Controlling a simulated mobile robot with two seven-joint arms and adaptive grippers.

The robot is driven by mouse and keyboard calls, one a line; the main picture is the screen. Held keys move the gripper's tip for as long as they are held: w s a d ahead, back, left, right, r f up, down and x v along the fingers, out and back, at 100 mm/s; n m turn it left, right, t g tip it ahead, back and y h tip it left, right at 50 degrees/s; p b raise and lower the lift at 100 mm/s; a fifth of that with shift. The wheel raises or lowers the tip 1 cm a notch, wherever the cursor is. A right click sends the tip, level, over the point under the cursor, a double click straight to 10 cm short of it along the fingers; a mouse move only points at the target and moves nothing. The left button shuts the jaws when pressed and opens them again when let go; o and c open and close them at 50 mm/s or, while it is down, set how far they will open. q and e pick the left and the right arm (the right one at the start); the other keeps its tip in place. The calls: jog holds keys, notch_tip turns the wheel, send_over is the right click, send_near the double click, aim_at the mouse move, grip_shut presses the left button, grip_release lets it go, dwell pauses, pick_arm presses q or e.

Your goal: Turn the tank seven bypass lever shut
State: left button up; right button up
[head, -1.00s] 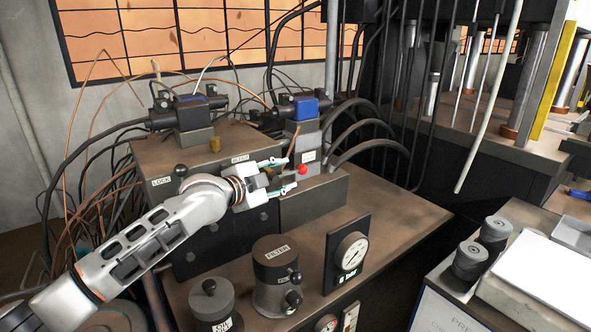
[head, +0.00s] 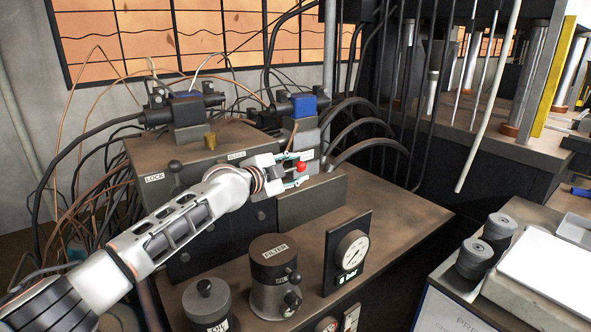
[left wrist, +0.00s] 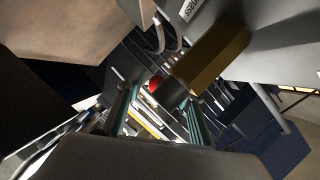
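A lever with a red ball knob (head: 301,167) sits on the front of the valve block at the right end of the dark manifold (head: 312,200). The knob shows in the left wrist view (left wrist: 156,85), behind a grey cylinder (left wrist: 168,94) and a brown bar. A partly hidden white label (left wrist: 188,9) is above; I cannot read it as tank seven. My left gripper (head: 296,169) is open, with its teal-lined fingers above and below the knob in the head view. Its fingers (left wrist: 160,112) stand apart in the wrist view; contact cannot be told. My right gripper is not in view.
A filter canister (head: 276,273) and a gauge reading 6 bar (head: 346,252) stand in front. Another black-knobbed canister (head: 207,302) is at the lower left. Blue-topped valves (head: 303,104) and dense black hoses are behind. The brown bench top (head: 395,212) is clear to the right.

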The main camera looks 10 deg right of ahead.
pick_arm(q)
grip_shut()
jog(key=shift+t+h+b, duration=0.3)
jog(key=shift+b, duration=0.45)
jog(key=shift+r+n+t+h+b, duration=0.1)
jog(key=shift+n+t+h+b, duration=0.3)
jog(key=shift+b, duration=0.45)
jog(key=shift+a+r+n+t+h+b, duration=0.25)
jog(key=shift+r+t+h+b, duration=0.45)
jog(key=shift+b, duration=0.35)
jog(key=shift+s+a+r+n+t+h+b, duration=0.1)
jog(key=shift+r+n+t+h+b, duration=0.3)
jog(key=shift+r+t+b, duration=0.1)
jog(key=shift+s+a+r+h+b, duration=0.1)
jog(key=shift+a+r+h+b, duration=0.05)
jog(key=shift+r+h+b, duration=0.2)
jog(key=shift+a+r+n+t, duration=0.1)
jog(key=shift+r+n+t, duration=0.15)
jog(key=shift+r+t, duration=0.15)
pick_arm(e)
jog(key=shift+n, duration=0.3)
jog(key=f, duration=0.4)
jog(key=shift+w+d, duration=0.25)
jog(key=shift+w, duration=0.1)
pick_arm(q)
jog(key=shift+r, duration=0.1)
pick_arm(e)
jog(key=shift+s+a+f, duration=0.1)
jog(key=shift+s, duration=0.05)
